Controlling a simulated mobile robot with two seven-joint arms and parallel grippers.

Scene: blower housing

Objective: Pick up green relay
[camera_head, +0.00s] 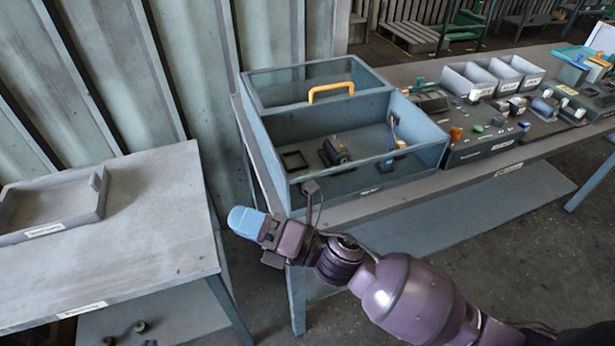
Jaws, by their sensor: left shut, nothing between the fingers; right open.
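A small green piece (477,129) sits on a dark panel on the long table, right of the bin. It is too small to tell surely if it is the green relay. My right gripper (246,221), with a light blue finger part, is in front of the bin's near left corner, well left of the green piece. It is open, and I see nothing held in it. Its purple arm comes in from the lower right. My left gripper is not in view.
A blue-grey open housing (365,183) with clear walls and an orange handle (331,92) holds a dark part (334,152). White bins (468,80) stand behind the panel. A side table (150,225) at left bears a shallow tray (52,232); its right part is clear.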

